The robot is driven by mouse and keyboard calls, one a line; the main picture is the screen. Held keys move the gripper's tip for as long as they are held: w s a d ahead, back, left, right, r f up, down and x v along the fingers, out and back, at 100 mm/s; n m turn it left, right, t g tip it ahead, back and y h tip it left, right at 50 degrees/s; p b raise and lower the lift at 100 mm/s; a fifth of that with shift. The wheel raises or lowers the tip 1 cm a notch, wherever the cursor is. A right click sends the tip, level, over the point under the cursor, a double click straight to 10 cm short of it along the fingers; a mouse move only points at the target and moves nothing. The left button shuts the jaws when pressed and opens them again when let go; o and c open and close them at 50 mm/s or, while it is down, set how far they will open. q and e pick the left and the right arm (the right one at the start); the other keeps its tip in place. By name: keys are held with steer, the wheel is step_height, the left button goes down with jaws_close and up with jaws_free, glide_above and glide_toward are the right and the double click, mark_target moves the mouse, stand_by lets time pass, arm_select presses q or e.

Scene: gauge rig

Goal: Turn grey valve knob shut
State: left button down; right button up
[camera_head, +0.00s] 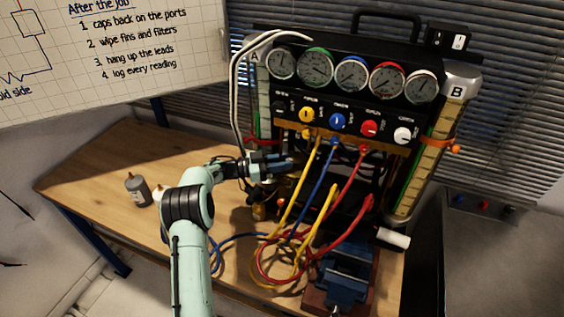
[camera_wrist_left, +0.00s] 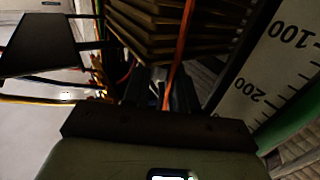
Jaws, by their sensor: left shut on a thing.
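A row of valve knobs sits under the gauges: black (camera_head: 281,105), yellow (camera_head: 306,114), blue (camera_head: 337,121), red (camera_head: 369,128) and a whitish one (camera_head: 403,135). I cannot tell for certain which is the grey one. My left gripper (camera_head: 290,164) is below the knob row at the left side of the rig, apart from the knobs, beside the yellow hose. In the left wrist view its dark fingers (camera_wrist_left: 172,92) are close together, with an orange cord (camera_wrist_left: 180,45) running between them. My right gripper is not in view.
Yellow, blue and red hoses (camera_head: 350,178) hang in front of the rig and loop on the bench (camera_head: 100,175). A blue vise (camera_head: 345,268) stands at the front right. A graduated column (camera_wrist_left: 262,80) and stacked fins (camera_wrist_left: 185,25) are close.

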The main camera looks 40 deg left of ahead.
arm_select(q)
steer(key=c, duration=0.9)
jaws_free()
steer(key=shift+b+v, duration=0.7)
steer(key=shift+v, duration=3.05)
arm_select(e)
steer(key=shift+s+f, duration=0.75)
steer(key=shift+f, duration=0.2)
